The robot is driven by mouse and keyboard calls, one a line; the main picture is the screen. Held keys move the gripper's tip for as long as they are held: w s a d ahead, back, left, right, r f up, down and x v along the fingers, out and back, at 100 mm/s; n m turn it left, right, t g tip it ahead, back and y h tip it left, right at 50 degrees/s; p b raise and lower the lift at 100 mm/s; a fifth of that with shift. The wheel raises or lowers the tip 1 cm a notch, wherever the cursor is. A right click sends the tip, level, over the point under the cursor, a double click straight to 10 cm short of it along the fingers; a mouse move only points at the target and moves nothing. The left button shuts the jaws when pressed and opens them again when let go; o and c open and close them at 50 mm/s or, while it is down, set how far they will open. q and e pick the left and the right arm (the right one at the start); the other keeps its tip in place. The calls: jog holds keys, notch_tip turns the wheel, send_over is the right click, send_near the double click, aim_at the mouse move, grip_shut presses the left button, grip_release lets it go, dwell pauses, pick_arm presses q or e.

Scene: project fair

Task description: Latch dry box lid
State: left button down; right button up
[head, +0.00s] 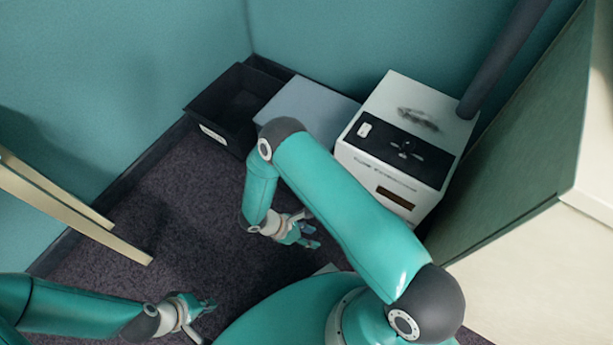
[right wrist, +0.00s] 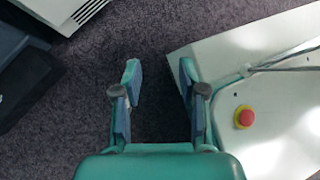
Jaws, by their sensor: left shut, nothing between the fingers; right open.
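A blue-grey box with a flat, closed-looking top (head: 305,103), which may be the dry box, stands on the floor against the back wall. My right arm partly covers it in the head view, and no latch can be made out. My right gripper (head: 308,232) is in front of this box, low over the carpet, apart from it. In the right wrist view the right gripper (right wrist: 159,80) is open, with only carpet between its fingers. My left gripper (head: 205,304) is shut and empty at the lower left, far from the boxes.
A black open bin (head: 213,133) with a white label stands left of the blue-grey box. Wooden legs (head: 100,240) are at left. Carpet (head: 180,200) is clear between.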

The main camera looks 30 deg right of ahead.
jog(key=w+d+f+n+t+h+b, duration=0.3)
jog(key=w+f+t+h+b, duration=0.15)
jog(key=w+f+b, duration=0.35)
jog(key=w+a+r+n+t+h+b, duration=0.25)
jog(key=w+t+h, duration=0.35)
jog(key=w, duration=0.5)
pick_arm(q)
notch_tip(320, 180, down, 17)
jog(key=b, duration=0.4)
jog(key=shift+f, duration=0.2)
pick_arm(e)
jog(key=x, duration=1.6)
jog(key=shift+w+t+y, duration=0.3)
jog(key=shift+t+y, duration=0.05)
jog(key=shift+y, duration=0.1)
jog(key=shift+a+m, duration=0.1)
jog(key=shift+m, duration=0.15)
